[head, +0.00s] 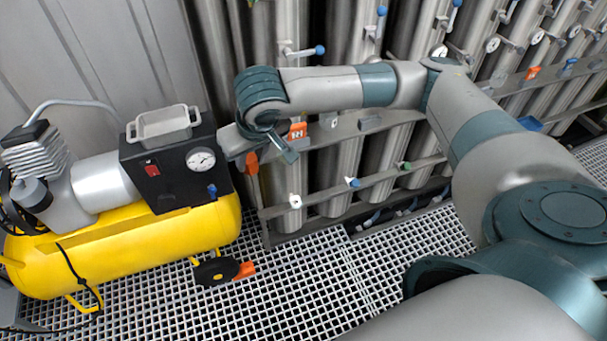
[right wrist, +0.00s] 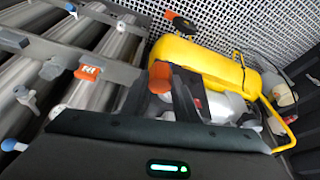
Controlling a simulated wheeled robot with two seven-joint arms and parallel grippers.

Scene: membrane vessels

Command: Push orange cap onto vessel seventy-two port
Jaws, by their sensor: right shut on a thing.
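My right gripper (head: 258,150) is at the left end of the vessel rack, above the grating. In the right wrist view, an orange cap (right wrist: 160,76) sits between its fingers, which are shut on it. The same orange cap (head: 252,163) shows below the gripper in the head view. Steel vessels (head: 335,170) stand upright behind a rail, to the right of the gripper. Small port fittings with white (head: 295,201), blue (head: 352,183) and green (head: 404,166) ends sit along the low rail. I cannot read which vessel is seventy-two. My left gripper is out of view.
A yellow compressor (head: 130,245) with a dark gauge panel (head: 175,180) stands close to the left of my gripper. A grey tray (head: 163,124) rests on the panel. An orange tag (head: 297,131) is on the upper rail. The grating (head: 330,280) in front is clear.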

